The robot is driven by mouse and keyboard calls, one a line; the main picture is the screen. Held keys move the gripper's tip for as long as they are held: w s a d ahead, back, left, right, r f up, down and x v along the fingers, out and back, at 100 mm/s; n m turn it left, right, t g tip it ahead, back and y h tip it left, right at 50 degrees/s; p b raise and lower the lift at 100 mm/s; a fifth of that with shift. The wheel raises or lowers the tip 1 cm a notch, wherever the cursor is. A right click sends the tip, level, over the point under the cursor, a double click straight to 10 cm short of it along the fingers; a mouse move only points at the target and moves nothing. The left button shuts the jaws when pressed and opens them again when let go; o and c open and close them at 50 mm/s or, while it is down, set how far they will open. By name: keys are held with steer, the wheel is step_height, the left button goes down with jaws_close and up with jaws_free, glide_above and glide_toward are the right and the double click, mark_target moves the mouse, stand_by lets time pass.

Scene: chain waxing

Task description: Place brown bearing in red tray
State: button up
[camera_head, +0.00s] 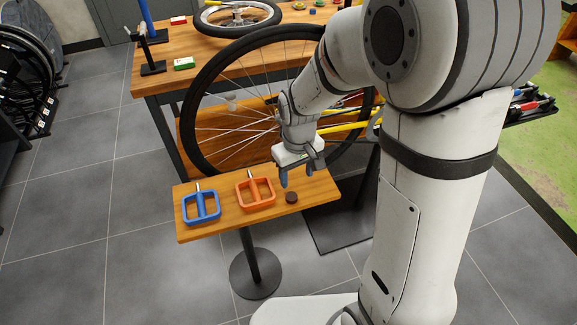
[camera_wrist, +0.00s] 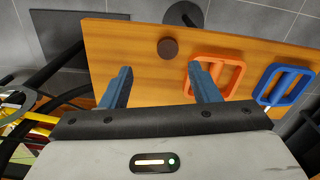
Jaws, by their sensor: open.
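The brown bearing (camera_head: 291,197) is a small dark round piece lying on a small wooden side table (camera_head: 225,222), near its right end. It also shows in the wrist view (camera_wrist: 168,47), just beyond and between the blue fingertips. My gripper (camera_head: 297,174) is open and empty, pointing down above the table near the bearing and apart from it. Its two fingers are spread in the wrist view (camera_wrist: 160,72). An orange-red pedal-shaped frame (camera_head: 268,204) lies left of the bearing. I see no other clear red tray on this table.
A blue pedal-shaped frame (camera_head: 215,217) lies at the table's left end. A large bicycle wheel (camera_head: 187,125) stands close behind the table. A wooden workbench (camera_head: 180,75) with tools and a green-and-white box (camera_head: 184,63) is at the back. The floor at left is open.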

mark_target(292, 196)
steer(key=shift+w+a, duration=0.2)
steer(key=shift+a, duration=0.15)
steer(key=f, duration=0.8)
steer(key=shift+s+a+b, duration=0.25)
steer(key=shift+b, duration=0.05)
steer(key=c, duration=1.2)
steer(key=shift+o, duration=0.2)
steer(key=shift+r, duration=0.1)
